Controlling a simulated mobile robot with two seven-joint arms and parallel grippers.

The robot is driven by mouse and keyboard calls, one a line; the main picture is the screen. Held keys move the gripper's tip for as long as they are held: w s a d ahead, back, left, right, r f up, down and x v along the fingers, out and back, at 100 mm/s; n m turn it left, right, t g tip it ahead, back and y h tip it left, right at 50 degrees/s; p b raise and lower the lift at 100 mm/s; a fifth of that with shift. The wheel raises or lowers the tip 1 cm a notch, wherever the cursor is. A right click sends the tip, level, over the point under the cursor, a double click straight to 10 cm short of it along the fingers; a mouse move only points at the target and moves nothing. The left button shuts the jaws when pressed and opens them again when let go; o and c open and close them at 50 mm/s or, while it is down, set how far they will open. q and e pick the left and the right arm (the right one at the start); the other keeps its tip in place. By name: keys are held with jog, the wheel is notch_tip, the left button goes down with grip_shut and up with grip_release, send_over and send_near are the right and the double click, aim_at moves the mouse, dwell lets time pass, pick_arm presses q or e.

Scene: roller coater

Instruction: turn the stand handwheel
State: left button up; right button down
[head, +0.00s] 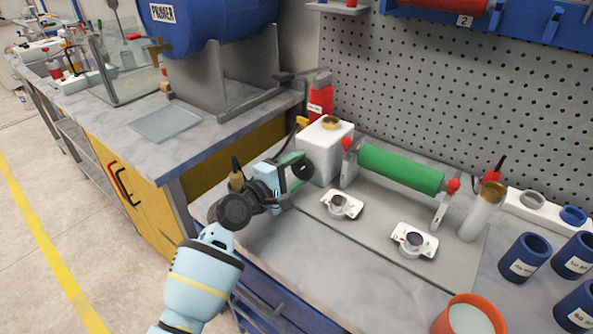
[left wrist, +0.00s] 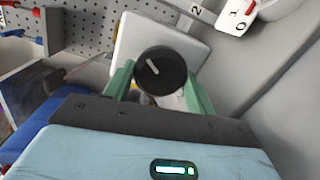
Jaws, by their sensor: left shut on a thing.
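The stand handwheel (head: 303,168) is a small black wheel at the left end of the roller stand, beside the white container. In the left wrist view the black handwheel (left wrist: 161,70) has a pale line on its face. My left gripper (head: 293,174) reaches in from the left and is shut on the handwheel. Its green fingers stand on either side of the wheel in the left wrist view. The wheel's shaft and mount are mostly hidden. My right gripper is in neither view.
A green roller (head: 401,168) lies between red-ended supports. Two white dial plates, one left (head: 342,204) and one right (head: 414,241), sit in front. The white container (head: 326,150) and a red bottle (head: 319,100) stand behind the wheel. Several blue cups (head: 524,258) are at right.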

pick_arm(q)
jog(key=o, duration=1)
jog(key=shift+s+a, duration=0.1)
jog(key=shift+a, duration=0.05)
jog(key=shift+p+v, duration=0.35)
jog(key=shift+v, duration=3.4)
